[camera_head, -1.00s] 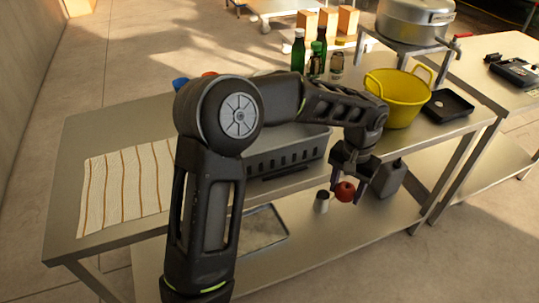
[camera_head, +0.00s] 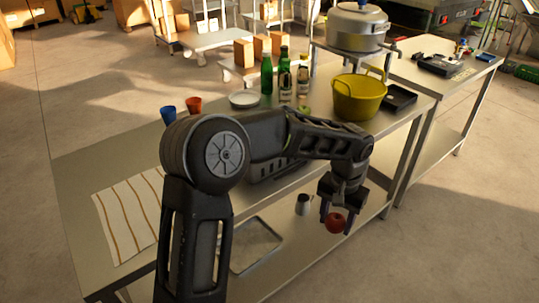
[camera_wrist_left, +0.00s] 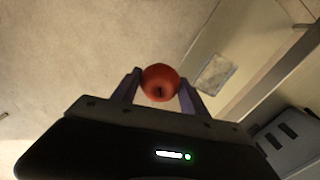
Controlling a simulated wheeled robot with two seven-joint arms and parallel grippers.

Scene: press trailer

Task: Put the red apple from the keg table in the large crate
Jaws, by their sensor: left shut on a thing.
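The red apple (camera_head: 335,223) is held between the fingers of my left gripper (camera_head: 337,214), in front of the table's edge. In the left wrist view the apple (camera_wrist_left: 159,82) sits between the two fingertips (camera_wrist_left: 160,88). The grey slotted crate (camera_head: 268,171) stands on the table, mostly hidden behind my left arm. A grey slotted corner, likely the crate (camera_wrist_left: 283,140), shows at the lower right of the wrist view. The apple is apart from it. My right gripper is not in view.
On the table are a striped cloth (camera_head: 126,215), blue cup (camera_head: 168,114), orange cup (camera_head: 194,105), plates (camera_head: 244,99), green bottles (camera_head: 267,74) and a yellow tub (camera_head: 358,97). A tray (camera_head: 254,246) and small cup (camera_head: 303,205) are below. Floor in front is clear.

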